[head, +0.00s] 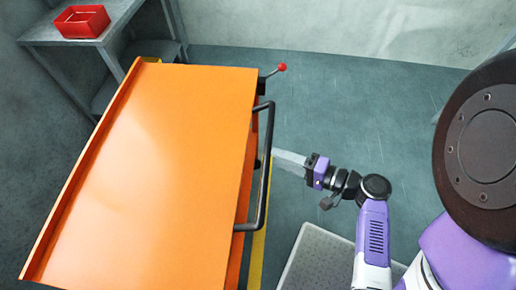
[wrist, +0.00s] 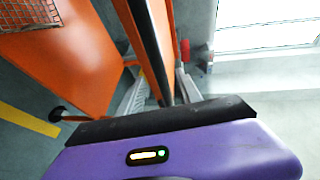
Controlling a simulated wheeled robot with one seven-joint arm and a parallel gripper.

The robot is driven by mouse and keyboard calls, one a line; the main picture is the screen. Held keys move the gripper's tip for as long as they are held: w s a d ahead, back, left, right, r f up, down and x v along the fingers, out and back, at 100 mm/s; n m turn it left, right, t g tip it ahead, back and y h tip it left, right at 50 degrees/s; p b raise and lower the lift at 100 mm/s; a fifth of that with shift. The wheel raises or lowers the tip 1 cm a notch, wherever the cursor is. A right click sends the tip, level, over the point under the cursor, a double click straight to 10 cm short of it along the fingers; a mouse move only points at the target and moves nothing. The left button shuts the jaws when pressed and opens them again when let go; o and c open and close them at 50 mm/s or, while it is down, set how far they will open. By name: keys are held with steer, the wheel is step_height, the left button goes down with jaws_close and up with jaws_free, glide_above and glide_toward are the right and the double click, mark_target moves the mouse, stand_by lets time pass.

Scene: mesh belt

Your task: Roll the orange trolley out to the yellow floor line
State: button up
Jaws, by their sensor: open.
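The orange trolley (head: 165,160) fills the left half of the head view, with a black handle bar (head: 268,170) along its right side. A lever with a red ball knob (head: 282,67) stands at its far right corner. My gripper (head: 279,157) is at the middle of the handle bar. In the wrist view the fingers are open (wrist: 160,92), and the black bar (wrist: 148,38) runs down between them; contact cannot be told. The yellow floor line (head: 259,235) shows just right of the trolley's side, and also at left in the wrist view (wrist: 30,119).
A grey bench (head: 55,33) with a red tray (head: 82,22) stands at the back left, close to the trolley. A grey textured platform (head: 318,262) lies at the bottom, below my arm. The floor (head: 350,100) right of the trolley is clear up to the back wall.

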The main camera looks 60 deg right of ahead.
steer(key=w+f+p, duration=0.1)
steer(key=w, duration=0.6)
steer(key=shift+w+f+p, duration=0.2)
steer(key=shift+w+p, duration=0.1)
steer(key=shift+w, duration=0.1)
steer(key=shift+d, duration=0.1)
jaws_close()
stand_by(1.1)
